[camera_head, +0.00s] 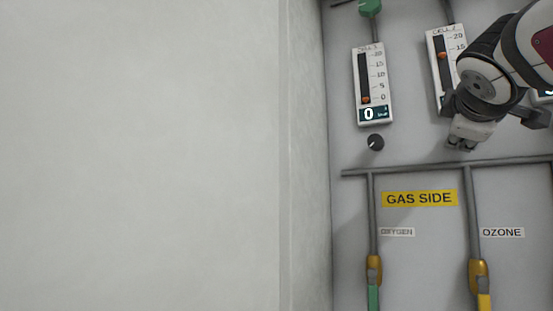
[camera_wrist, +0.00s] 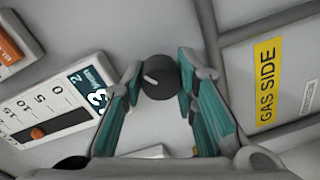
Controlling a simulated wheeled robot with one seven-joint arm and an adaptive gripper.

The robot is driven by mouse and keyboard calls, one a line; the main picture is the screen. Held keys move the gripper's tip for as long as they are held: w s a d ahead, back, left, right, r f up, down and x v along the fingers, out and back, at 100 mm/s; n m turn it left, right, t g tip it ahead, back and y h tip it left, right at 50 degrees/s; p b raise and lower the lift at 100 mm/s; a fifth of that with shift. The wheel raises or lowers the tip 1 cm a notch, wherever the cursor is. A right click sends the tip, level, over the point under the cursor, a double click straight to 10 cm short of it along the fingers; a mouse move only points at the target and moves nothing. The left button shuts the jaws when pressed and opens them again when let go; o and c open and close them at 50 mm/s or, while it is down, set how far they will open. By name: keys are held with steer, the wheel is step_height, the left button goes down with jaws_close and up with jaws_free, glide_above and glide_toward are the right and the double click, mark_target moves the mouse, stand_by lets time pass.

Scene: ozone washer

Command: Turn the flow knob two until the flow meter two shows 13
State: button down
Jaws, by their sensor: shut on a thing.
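Flow meter two (camera_head: 437,73) is a white panel with a scale and an orange float, labelled as a second cell. In the head view its float sits a little below 15, and my arm hides its display. In the wrist view, the meter (camera_wrist: 20,122) lies tilted at left; a 3 shows on its dark display, with the rest partly behind a finger. The flow knob two (camera_wrist: 160,77) is round and black with a white pointer mark. My gripper (camera_wrist: 161,88) is shut on it, one finger at each side. In the head view my gripper (camera_head: 462,143) hides the knob.
The first flow meter (camera_head: 368,82) reads 0, with its black knob (camera_head: 375,142) below. Grey pipes (camera_head: 440,166) run under the knobs, beside a yellow GAS SIDE label (camera_head: 420,198). A bare pale wall (camera_head: 150,150) fills the left.

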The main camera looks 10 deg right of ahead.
steer(key=shift+f+m+b, duration=0.15)
steer(key=shift+m+b, duration=0.15)
steer(key=shift+m, duration=0.3)
steer(key=shift+d, duration=0.1)
steer(key=c, duration=1.2)
jaws_free()
steer(key=shift+c, duration=0.2)
steer(key=v, duration=1.2)
